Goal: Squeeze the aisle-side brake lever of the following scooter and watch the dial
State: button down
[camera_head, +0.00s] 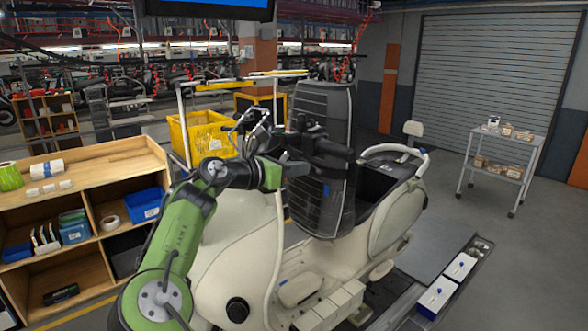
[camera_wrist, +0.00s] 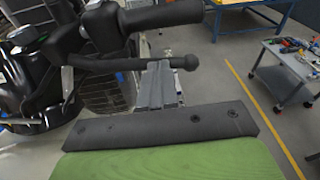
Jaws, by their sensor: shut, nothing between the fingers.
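The cream scooter (camera_head: 240,225) stands upright in the middle of the head view. In the wrist view, a black handlebar grip (camera_wrist: 165,15) runs across the top. A dark brake lever (camera_wrist: 125,64) with a ball end lies below it, with a gap between them. My gripper (camera_wrist: 158,70) has its grey fingers together at the lever, near the ball end. The fingers overlap the lever in the picture; I cannot tell whether they touch it. In the head view, my wrist is among the dark handlebar parts and the fingertips are hard to make out. I cannot pick out the dial.
A wooden shelf unit (camera_head: 95,160) stands at left, close to my arm. A yellow crate (camera_head: 205,140) is behind the scooter. A tall ribbed dark panel (camera_head: 322,185) rises beside the handlebar. A wheeled cart (camera_head: 508,173) stands at right, with open floor before it.

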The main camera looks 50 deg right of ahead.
aim_at(314, 167)
jog(key=s+d+n+t+b, duration=0.2)
jog(key=d+t, duration=0.1)
jog(key=shift+s+r, duration=0.1)
jog(key=shift+s, duration=0.2)
jog(key=shift+s+d, duration=0.1)
jog(key=shift+d, duration=0.1)
jog(key=shift+w+h, duration=0.2)
jog(key=shift+h, duration=0.1)
dwell(0.8)
jog(key=shift+p, duration=0.35)
